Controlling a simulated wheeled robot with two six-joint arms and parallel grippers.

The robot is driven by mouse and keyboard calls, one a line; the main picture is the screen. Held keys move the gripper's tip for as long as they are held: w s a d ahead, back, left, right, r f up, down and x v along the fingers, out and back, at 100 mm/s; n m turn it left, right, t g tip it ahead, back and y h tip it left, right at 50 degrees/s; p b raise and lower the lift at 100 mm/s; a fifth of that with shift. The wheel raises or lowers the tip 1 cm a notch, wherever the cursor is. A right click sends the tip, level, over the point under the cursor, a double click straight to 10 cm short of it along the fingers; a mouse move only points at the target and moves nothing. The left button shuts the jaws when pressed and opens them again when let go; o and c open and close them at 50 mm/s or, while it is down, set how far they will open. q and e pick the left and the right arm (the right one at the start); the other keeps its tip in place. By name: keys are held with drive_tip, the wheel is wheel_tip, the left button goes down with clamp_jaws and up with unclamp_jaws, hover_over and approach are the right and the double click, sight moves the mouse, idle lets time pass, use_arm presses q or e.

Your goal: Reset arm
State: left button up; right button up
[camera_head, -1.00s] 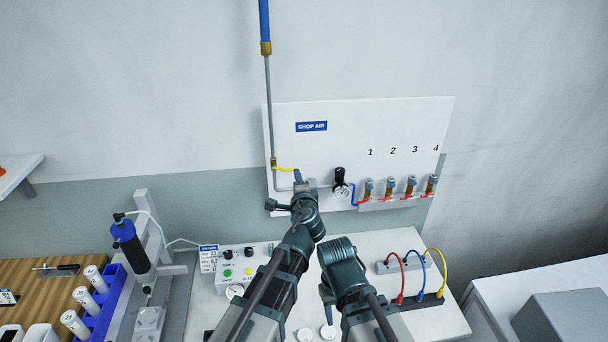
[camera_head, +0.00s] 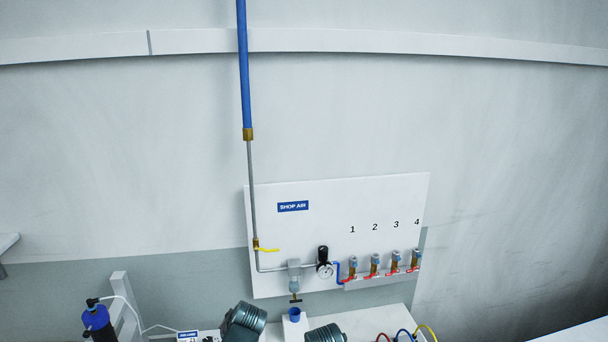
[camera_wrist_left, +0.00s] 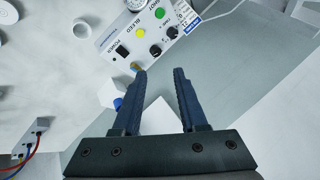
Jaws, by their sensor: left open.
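My left gripper (camera_wrist_left: 160,75) is open in the left wrist view, with nothing between its two dark blue fingers. In the head view my two arms show only as dark rounded links at the bottom edge. My right gripper is out of view.
A white SHOP AIR panel (camera_head: 390,205) hangs on the wall with a yellow-handled valve (camera_head: 268,250), a gauge (camera_head: 324,269) and several red-handled valves. A blue-topped dispenser (camera_head: 97,318) stands at lower left.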

use_arm(q)
drive_tip(key=s+d+f+n+g+h, duration=0.1)
drive_tip(key=s+f+n+g+h, duration=0.15)
drive_tip(key=s, duration=0.35)
drive_tip(key=s+d+f+n+g+h, duration=0.2)
drive_tip(key=s+g, duration=0.1)
drive_tip(key=s, duration=0.2)
drive_tip(key=s+d+m+y+b, duration=0.1)
drive_tip(key=s+d+m, duration=0.3)
drive_tip(key=d, duration=0.6)
drive_tip(key=shift+s+d+f+g+y, duration=0.2)
drive_tip(key=shift+s+f+g+y, duration=0.2)
drive_tip(key=shift+s, duration=0.35)
